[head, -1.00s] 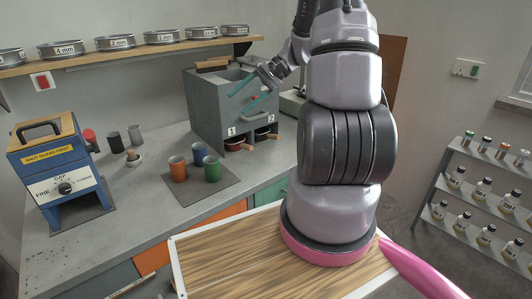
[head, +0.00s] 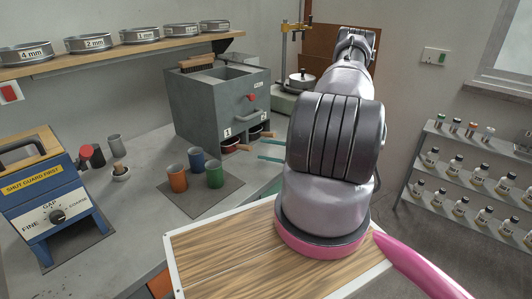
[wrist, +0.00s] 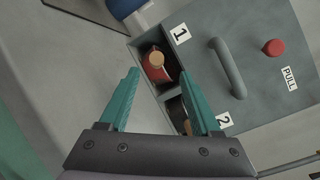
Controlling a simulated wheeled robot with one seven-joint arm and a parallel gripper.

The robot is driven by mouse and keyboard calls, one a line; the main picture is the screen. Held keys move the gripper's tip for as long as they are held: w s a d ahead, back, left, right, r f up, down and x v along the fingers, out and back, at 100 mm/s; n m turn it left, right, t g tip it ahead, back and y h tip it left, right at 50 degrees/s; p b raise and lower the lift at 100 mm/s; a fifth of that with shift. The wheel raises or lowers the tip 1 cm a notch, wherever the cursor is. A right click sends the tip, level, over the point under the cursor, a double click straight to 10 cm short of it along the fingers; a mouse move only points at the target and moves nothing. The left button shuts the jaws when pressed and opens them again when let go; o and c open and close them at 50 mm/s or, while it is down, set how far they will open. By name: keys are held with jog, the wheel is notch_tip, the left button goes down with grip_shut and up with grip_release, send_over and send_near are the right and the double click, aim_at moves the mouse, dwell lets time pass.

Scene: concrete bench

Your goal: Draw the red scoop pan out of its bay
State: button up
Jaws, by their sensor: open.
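The red scoop pan (head: 229,147) sits in bay 1, the left lower opening of the grey box (head: 197,104). Its wooden handle (head: 244,148) sticks out at the front. In the wrist view the pan (wrist: 152,71) shows inside the bay beside label 1, with the round handle end (wrist: 157,58) facing me. My gripper (head: 258,150) is open and empty, its teal fingers pointing at the bay fronts. In the wrist view the handle end appears between the fingertips of my gripper (wrist: 160,74), slightly beyond them. I cannot tell the exact gap.
Bay 2 (wrist: 177,108) lies right beside bay 1, with another wooden handle (head: 268,134) at its front. A grey pull handle (wrist: 228,68) and red knob (wrist: 274,47) stand out from the box front. Orange, blue and green cups (head: 214,174) stand nearby on a mat.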

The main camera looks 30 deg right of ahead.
aim_at(237, 146)
jog(key=shift+s+d+f+m+t+h, duration=0.1)
jog(key=shift+d+f+m+t+h, duration=0.1)
jog(key=shift+f+m+t+h, duration=0.25)
jog(key=shift+f, duration=0.1)
jog(key=shift+n, duration=0.25)
jog(key=x, duration=1)
jog(key=shift+w+a, duration=0.25)
jog(key=shift+a, duration=0.1)
grip_shut()
dwell(0.8)
